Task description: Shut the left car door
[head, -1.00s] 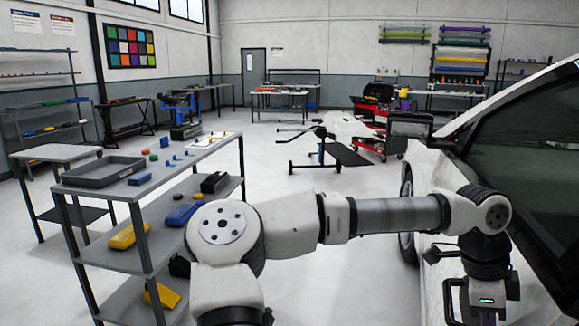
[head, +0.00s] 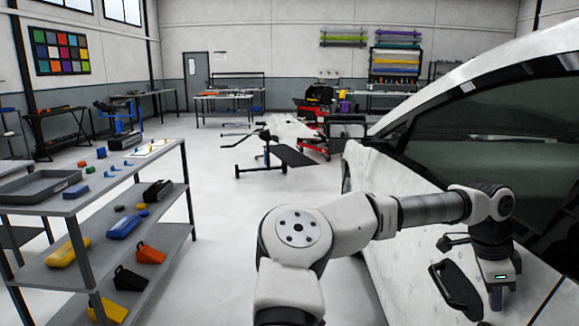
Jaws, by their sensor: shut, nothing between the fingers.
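The white car (head: 385,185) fills the right side of the head view, with dark side windows (head: 490,125). Its side panel runs down to the bottom edge, and a dark slanting seam shows at the lower right. My arm covers part of this side, and I cannot tell how far the left door stands open. My gripper (head: 495,297) points down in front of the car's side, shut and empty. A black oblong part (head: 455,290) shows just left of it; I cannot tell whether it touches the car.
A grey shelf unit (head: 165,245) with a tray, small blocks and tools stands at the left. Clear floor (head: 215,220) lies between it and the car.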

